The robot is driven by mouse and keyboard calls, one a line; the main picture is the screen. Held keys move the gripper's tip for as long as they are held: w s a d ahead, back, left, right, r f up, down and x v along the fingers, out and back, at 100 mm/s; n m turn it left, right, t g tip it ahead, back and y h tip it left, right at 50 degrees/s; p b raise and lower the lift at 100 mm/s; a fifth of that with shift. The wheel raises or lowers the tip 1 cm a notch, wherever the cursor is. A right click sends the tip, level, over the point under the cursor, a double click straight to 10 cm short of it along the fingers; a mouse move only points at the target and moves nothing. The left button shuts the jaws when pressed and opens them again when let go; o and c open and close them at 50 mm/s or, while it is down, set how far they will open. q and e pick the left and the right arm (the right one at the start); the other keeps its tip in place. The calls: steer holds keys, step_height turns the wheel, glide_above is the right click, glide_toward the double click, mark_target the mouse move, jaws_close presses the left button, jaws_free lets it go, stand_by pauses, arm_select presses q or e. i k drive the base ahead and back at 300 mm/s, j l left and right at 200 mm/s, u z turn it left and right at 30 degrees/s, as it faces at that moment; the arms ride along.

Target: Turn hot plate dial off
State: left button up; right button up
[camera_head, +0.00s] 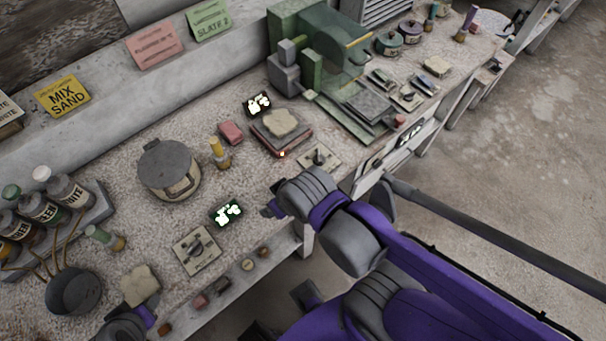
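A hot plate (269,143) with a pale slab on top sits at the middle of the bench. A small orange light shows at its front edge. A dial on a pale plate (321,165) is just right of it; the dial's marks are too small to read. A second dial plate (183,256) with a lever-like knob is at the front of the bench, lower left. My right gripper (269,208) is over the bench's front edge, between the two dials and apart from both. My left gripper (137,325) is partly in view at the bottom left, near a beige block. Neither gripper's opening shows clearly.
A grey lidded pot (169,170), a red block (231,132) and a yellow-topped bottle (219,154) stand left of the hot plate. A small lit display (226,213) is near the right gripper. A green machine (320,55) stands behind. Bottles and a dark bowl (74,290) crowd the left.

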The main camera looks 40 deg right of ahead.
mark_target(319, 159)
steer(key=l+z, duration=0.35)
steer(key=k+l+z, duration=0.1)
steer(key=z, duration=0.25)
steer(key=l+z, duration=0.35)
steer(key=l+u, duration=0.2)
steer(key=u, duration=0.25)
steer(key=l+u, duration=0.15)
steer(key=u, duration=0.35)
